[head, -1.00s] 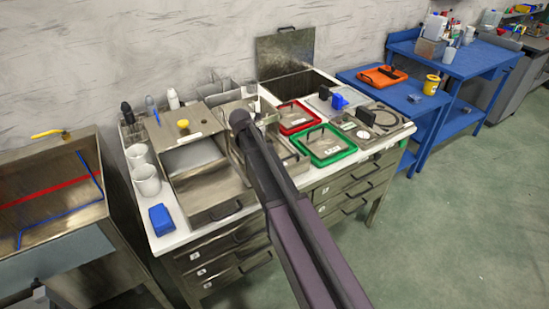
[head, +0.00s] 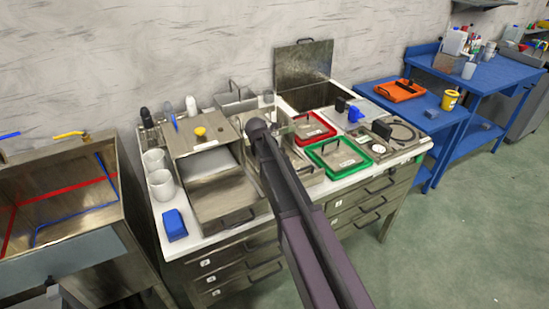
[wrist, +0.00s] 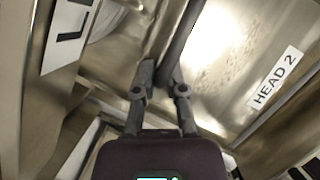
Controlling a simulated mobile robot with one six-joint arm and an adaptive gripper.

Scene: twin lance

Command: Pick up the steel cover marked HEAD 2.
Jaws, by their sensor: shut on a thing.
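The steel cover marked HEAD 2 (wrist: 225,55) fills the upper right of the wrist view, close to the camera. It is shiny and carries a white label with black letters. My gripper (wrist: 163,76) is shut on the cover's dark bar handle, which runs up from the fingertips in the wrist view. In the head view my own arm hides the gripper and most of what is under it, among the steel units in the middle of the bench. I cannot tell from these frames whether the cover is clear of its seat.
On the white-topped bench, red (head: 309,129) and green (head: 339,154) framed trays lie right of my arm. An upright steel lid (head: 303,63) is behind.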

